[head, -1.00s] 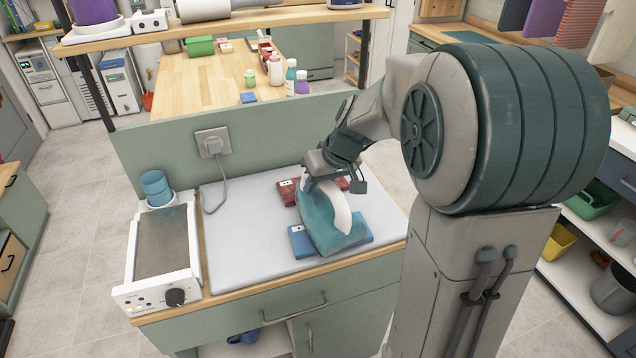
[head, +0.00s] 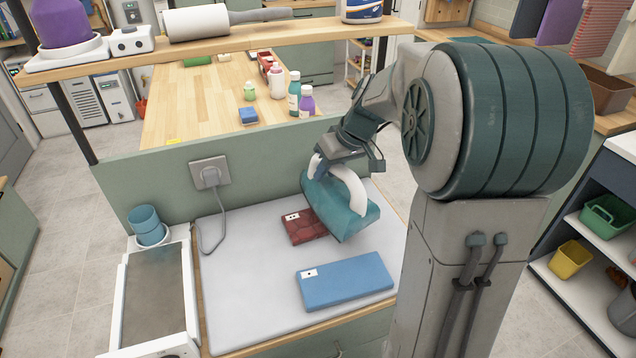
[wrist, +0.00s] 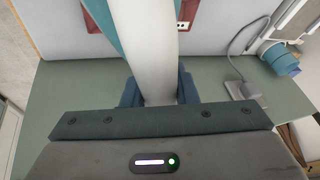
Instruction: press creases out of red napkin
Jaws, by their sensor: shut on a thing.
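The red napkin (head: 296,228) lies folded on the back part of the pale pressing pad (head: 235,290), with a small white tag at its left. It also shows in the wrist view (wrist: 186,14). My gripper (head: 322,165) is shut on the white handle of a teal iron (head: 345,208). The handle runs up between the fingers in the wrist view (wrist: 157,92). The iron is over the right part of the red napkin and hides it; I cannot tell whether it touches the cloth. A folded blue napkin (head: 345,281) lies uncovered at the front of the pad.
A metal-topped unit (head: 155,295) with a blue cup (head: 146,225) stands left of the pad. A cord runs to the wall socket (head: 209,173) behind. A shelf (head: 250,38) with a lint roller (head: 220,20) crosses above the back. The pad's left side is clear.

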